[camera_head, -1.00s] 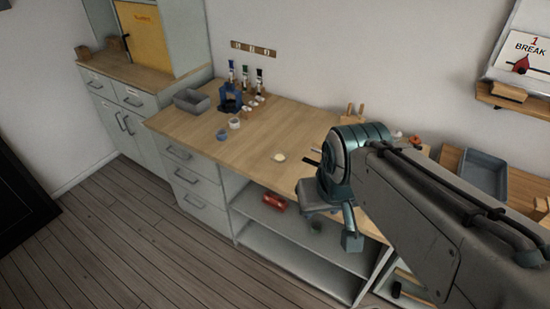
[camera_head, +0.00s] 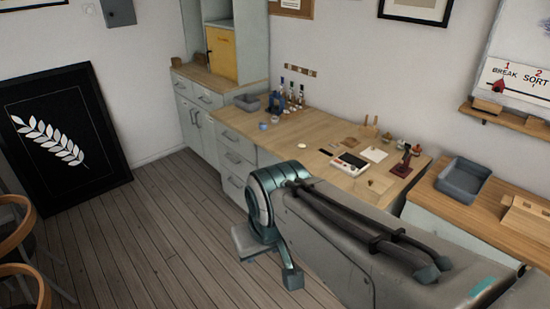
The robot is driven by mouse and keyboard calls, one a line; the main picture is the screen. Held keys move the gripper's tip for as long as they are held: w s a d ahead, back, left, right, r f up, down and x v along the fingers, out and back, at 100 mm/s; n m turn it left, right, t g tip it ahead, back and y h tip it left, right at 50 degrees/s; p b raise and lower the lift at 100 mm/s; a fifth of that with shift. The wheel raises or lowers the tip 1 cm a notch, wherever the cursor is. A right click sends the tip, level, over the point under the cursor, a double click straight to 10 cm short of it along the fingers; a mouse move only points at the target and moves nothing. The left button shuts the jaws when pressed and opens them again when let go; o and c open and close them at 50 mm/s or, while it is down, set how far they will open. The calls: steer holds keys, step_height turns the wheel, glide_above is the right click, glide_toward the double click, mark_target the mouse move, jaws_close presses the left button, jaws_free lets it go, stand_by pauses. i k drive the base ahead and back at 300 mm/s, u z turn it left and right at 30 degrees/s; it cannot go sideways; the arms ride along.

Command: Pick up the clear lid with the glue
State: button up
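A small pale round disc (camera_head: 300,144) lies flat on the wooden workbench (camera_head: 250,128), near its front edge. It may be the lid with the glue, but it is too small to tell whether it is clear or holds glue. My arm (camera_head: 345,240) crosses the lower right of the view, in front of the bench. Its teal joint is below and left of the disc, apart from it in the picture. My gripper's fingers cannot be made out.
A grey bin (camera_head: 247,102), a blue stand (camera_head: 276,103), bottles and small cups stand at the bench's back left. A white-and-dark device (camera_head: 349,162), a pale sheet (camera_head: 374,154) and a red-and-dark stand (camera_head: 405,160) are right. A grey tray (camera_head: 463,180) sits farther right. Chairs (camera_head: 20,245) stand left.

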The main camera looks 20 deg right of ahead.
mark_target(301, 146)
steer(key=u, duration=0.2)
steer(key=i, duration=2.35)
steer(key=z, duration=1.4)
steer(key=i, duration=0.8)
steer(key=z, duration=1)
steer(key=i, duration=0.25)
steer(key=z, duration=0.25)
